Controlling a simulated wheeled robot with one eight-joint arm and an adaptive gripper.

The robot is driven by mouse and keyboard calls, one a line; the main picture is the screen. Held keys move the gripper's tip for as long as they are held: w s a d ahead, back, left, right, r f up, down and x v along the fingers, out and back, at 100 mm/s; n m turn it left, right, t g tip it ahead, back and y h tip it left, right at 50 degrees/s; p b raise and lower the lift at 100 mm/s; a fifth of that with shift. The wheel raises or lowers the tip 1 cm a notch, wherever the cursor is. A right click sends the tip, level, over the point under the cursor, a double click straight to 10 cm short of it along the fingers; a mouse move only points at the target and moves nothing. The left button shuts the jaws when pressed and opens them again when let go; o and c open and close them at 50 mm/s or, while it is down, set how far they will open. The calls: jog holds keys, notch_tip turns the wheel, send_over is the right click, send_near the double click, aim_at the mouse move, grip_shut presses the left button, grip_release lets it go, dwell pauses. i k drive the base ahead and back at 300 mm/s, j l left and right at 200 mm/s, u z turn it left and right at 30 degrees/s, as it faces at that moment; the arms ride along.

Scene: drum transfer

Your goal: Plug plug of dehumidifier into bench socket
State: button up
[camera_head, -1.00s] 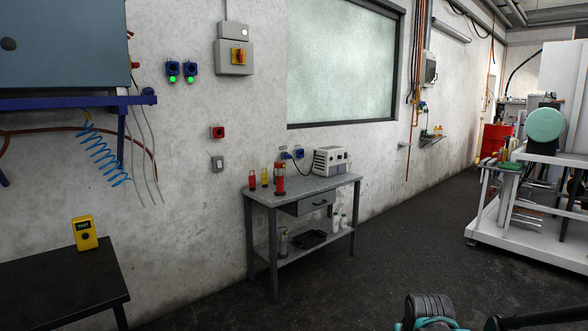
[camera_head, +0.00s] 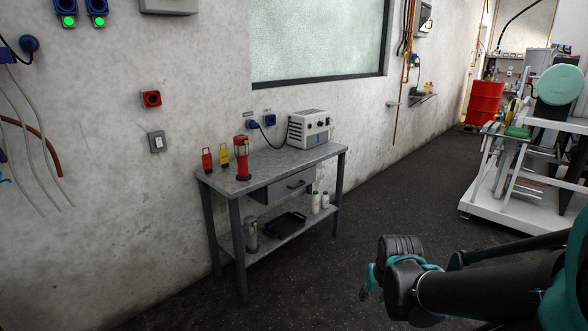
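A steel bench (camera_head: 290,160) stands against the wall. Two blue sockets are on the wall above it. The cable runs down towards a white vented box with knobs (camera_head: 310,130) on the bench; I cannot tell whether this box is the dehumidifier. My teal and black arm reaches in from the lower right, well apart from the bench. I cannot make out my gripper's fingers.
A red lantern-like item (camera_head: 242,160), a yellow item (camera_head: 224,156) and a red item (camera_head: 207,160) stand on the bench. A black tray (camera_head: 283,225) and bottles (camera_head: 320,202) are on its lower shelf. A white machine frame (camera_head: 505,200) stands right. Dark floor between is clear.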

aim_at(252, 124)
jog(key=i+j, duration=0.1)
jog(key=i, duration=2.65)
jog(key=l+z, duration=0.05)
jog(key=l, duration=0.05)
